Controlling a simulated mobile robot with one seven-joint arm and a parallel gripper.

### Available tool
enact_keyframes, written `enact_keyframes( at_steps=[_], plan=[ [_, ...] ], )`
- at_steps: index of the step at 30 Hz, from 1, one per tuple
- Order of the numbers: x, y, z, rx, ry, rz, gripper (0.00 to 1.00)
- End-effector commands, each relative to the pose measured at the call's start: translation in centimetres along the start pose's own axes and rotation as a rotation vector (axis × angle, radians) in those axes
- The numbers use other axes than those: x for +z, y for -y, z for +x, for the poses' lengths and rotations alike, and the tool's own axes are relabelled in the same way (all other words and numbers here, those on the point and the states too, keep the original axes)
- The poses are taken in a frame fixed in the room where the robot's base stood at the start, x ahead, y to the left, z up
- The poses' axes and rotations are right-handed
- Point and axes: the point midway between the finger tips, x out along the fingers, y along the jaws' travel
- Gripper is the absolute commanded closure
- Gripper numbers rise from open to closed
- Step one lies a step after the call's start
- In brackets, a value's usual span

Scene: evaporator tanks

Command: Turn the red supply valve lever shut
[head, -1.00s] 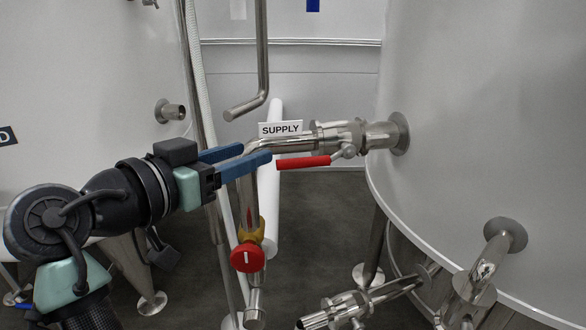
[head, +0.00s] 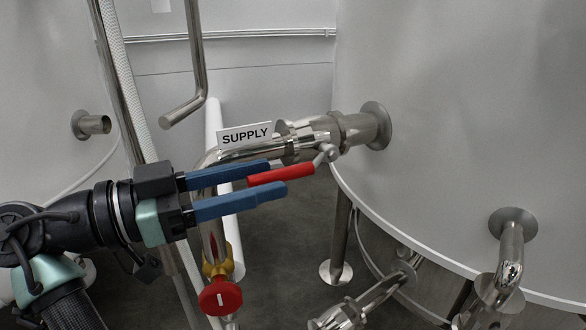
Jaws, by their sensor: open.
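The red supply valve lever (head: 282,175) sticks out to the left from the steel valve (head: 310,140), roughly in line with the pipe and tilted slightly. The white SUPPLY label (head: 245,134) stands just above the pipe. My gripper (head: 279,178) comes in from the left with its two blue fingers open. In the picture the lever's left end lies between the two fingertips, one finger above it and one below. I cannot tell whether either finger touches it. The upper finger overlaps the pipe in the view.
A round red knob (head: 220,296) sits on a yellow fitting below the pipe. A large steel tank (head: 450,120) fills the right side. Another tank (head: 50,120) stands at left. A vertical pipe (head: 197,60) hangs above. Lower right holds another pipe and valve (head: 350,312).

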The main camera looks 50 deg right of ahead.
Motion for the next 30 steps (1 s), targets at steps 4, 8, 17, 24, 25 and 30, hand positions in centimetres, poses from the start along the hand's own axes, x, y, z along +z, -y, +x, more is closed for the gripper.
enact_keyframes(
  at_steps=[4, 8, 17, 24, 25, 30],
  plan=[
    [0.1, 0.0, 2.8, 0.001, 0.001, -0.001, 0.49],
    [0.0, 0.0, 4.3, 0.000, 0.000, 0.000, 0.49],
    [0.0, 0.0, 5.3, -0.002, 0.000, -0.002, 0.49],
    [0.0, 0.0, 5.3, -0.002, 0.000, -0.001, 0.69],
    [0.0, 0.0, 5.3, -0.002, 0.000, -0.001, 0.74],
    [0.0, 0.0, 5.3, 0.000, 0.000, -0.001, 1.00]
  ],
)
